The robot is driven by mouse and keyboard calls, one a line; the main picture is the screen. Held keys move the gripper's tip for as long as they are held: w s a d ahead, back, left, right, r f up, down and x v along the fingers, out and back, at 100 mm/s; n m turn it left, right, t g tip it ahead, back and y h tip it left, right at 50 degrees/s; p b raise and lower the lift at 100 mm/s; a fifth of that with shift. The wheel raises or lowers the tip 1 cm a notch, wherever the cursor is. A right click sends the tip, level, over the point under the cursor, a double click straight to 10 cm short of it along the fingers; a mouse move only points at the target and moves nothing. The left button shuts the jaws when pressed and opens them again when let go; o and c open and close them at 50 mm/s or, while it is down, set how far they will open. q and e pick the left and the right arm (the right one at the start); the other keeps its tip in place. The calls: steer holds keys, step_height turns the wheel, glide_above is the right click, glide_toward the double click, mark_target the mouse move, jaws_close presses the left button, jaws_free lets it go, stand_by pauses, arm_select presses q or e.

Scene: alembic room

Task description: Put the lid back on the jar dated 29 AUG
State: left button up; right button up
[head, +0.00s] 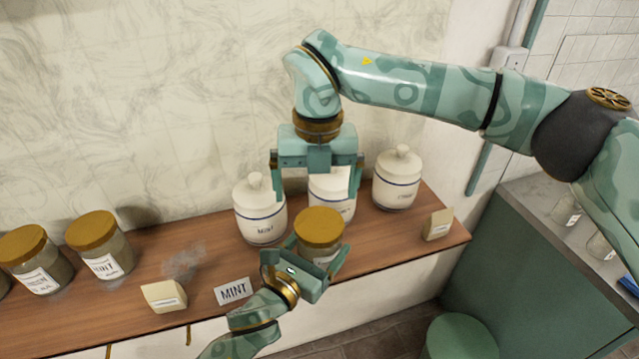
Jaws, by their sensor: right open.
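A glass jar (323,255) with a gold lid (319,227) stands at the shelf's front, upright as far as I can see. The lid sits over its mouth; how well it is seated I cannot tell. The jar's label is mostly hidden and no date is readable. My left gripper (318,252) comes from below, its fingers on both sides of the jar, seemingly shut on it. My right gripper (315,195) points down, open and empty, above and behind the lid.
White lidded canisters (261,218) (334,188) (397,180) stand along the back of the wooden shelf (205,259). A MINT card (234,291) and small packets (164,297) (438,224) are near its front edge. A green stool (461,338) is below right.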

mark_target(319, 223)
steer(key=n, duration=0.4)
steer(key=shift+d+r, duration=0.15)
steer(key=shift+r, duration=0.15)
steer(key=n, duration=0.3)
steer(key=shift+s+d, duration=0.1)
steer(key=shift+f, duration=4)
steer(key=shift+c, duration=0.3)
steer(key=c, duration=1)
steer(key=shift+o, duration=0.2)
